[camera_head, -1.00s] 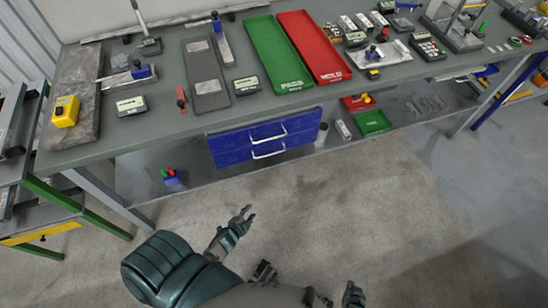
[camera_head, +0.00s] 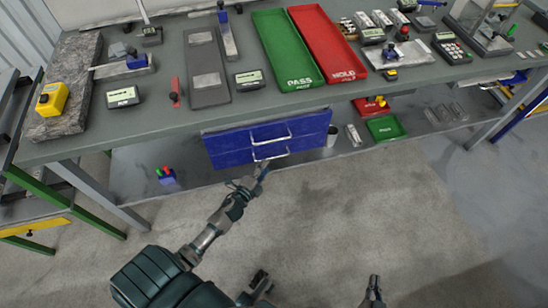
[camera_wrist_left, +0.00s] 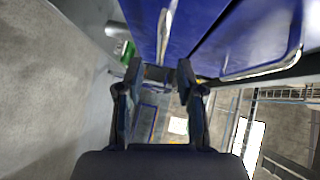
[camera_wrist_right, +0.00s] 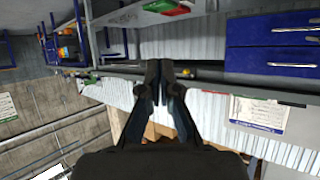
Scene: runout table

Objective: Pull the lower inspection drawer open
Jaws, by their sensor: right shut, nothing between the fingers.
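The blue drawer unit hangs under the bench with two stacked drawers. The lower inspection drawer (camera_head: 230,158) has a silver handle (camera_head: 270,156); the upper drawer (camera_head: 225,141) has its own handle above. Both drawers look closed. My left gripper (camera_head: 258,174) is just below and in front of the lower handle. In the left wrist view the left gripper (camera_wrist_left: 160,72) has its fingers apart, with a silver handle (camera_wrist_left: 163,35) ahead, in line with the gap; contact cannot be told. My right gripper (camera_head: 374,284) is shut and empty, low over the floor; it also shows in the right wrist view (camera_wrist_right: 160,72).
The grey bench top (camera_head: 180,125) carries a green PASS tray (camera_head: 285,50), a red HOLD tray (camera_head: 330,45) and several gauges. The lower shelf holds a small green tray (camera_head: 386,128) and a blue block (camera_head: 167,177). The floor before the drawers is clear.

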